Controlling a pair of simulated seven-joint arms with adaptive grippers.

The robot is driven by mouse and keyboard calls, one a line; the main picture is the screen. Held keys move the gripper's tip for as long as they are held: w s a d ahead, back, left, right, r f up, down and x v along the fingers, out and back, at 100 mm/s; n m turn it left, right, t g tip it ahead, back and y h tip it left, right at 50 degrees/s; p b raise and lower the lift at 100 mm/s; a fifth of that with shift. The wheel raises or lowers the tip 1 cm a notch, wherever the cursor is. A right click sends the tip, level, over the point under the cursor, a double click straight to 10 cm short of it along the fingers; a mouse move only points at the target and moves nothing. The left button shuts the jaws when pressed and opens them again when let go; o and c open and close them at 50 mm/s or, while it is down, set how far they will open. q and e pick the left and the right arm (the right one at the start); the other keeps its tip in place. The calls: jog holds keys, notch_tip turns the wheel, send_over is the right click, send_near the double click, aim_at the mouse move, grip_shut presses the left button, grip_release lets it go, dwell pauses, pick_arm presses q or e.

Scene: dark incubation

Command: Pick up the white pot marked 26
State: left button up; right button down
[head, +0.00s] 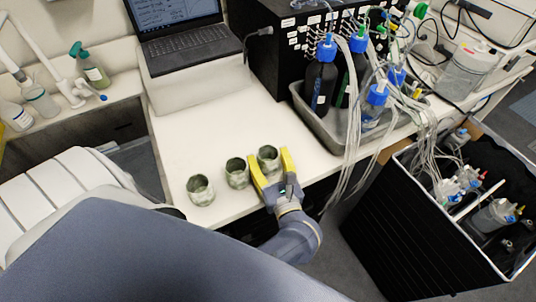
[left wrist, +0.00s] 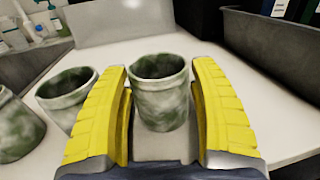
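Three whitish pots with green mottling stand upright in a slanting row on the white bench. In the head view they are the left pot (head: 200,190), the middle pot (head: 237,173) and the right pot (head: 268,158). No number is readable on any of them. My left gripper (head: 269,160) is open, its yellow fingers on either side of the right pot. In the left wrist view this pot (left wrist: 161,100) sits between the fingertips (left wrist: 160,72), with a gap on each side. The middle pot (left wrist: 66,95) is just outside the left finger. My right gripper is not in view.
A laptop (head: 185,45) stands behind the pots. A grey tray (head: 330,125) with capped bottles and hanging tubes is close on the right. A black crate (head: 410,215) stands further right. The bench (head: 190,135) behind the pots is clear.

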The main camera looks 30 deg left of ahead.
pick_arm(q)
jog(key=c, duration=0.8)
jog(key=shift+r, duration=0.1)
